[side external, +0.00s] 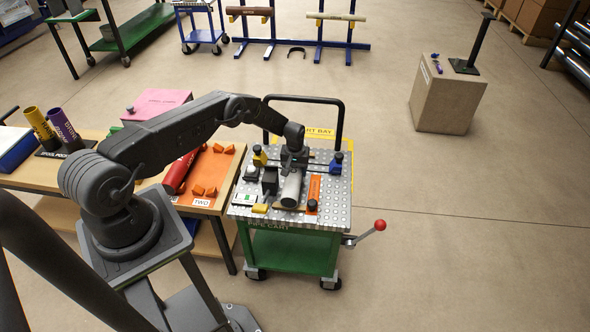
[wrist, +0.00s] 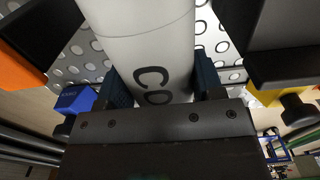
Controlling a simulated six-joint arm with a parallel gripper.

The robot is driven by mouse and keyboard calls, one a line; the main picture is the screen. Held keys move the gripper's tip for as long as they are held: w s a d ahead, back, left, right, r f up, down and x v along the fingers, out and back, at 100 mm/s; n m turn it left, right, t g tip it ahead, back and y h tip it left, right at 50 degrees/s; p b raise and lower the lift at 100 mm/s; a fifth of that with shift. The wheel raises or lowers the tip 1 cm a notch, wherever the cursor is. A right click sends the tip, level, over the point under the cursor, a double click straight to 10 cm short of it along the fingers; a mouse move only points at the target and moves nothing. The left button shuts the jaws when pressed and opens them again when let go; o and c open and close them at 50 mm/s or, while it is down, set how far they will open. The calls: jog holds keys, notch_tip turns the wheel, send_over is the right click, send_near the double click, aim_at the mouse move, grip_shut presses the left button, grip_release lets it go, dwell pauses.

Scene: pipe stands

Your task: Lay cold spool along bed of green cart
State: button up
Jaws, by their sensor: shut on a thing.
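The cold spool (side external: 291,188) is a pale grey cylinder, lying lengthwise over the perforated metal bed of the green cart (side external: 335,205). In the wrist view the spool (wrist: 145,50) fills the top middle, with the letters "CO" showing. My gripper (side external: 292,165) is at the spool's far end, and in the wrist view its dark fingers (wrist: 162,84) are shut on the spool from both sides. The spool looks level and very low over the bed. I cannot tell whether it touches it. The far end is partly hidden by my gripper.
On the bed, an orange block (side external: 314,188) stands right of the spool and a black block (side external: 270,180) left. Blue (side external: 337,160) and yellow (side external: 259,157) clamps stand farther back. The wooden table (side external: 60,175) with a red spool (side external: 181,172) is left of the cart.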

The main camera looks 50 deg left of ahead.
jog(key=shift+w+f, duration=0.1)
jog(key=shift+f, duration=0.15)
dwell(0.3)
jog(key=o, duration=1.3)
jog(key=shift+o, duration=0.3)
jog(key=shift+f, duration=0.15)
jog(key=shift+r, duration=3.85)
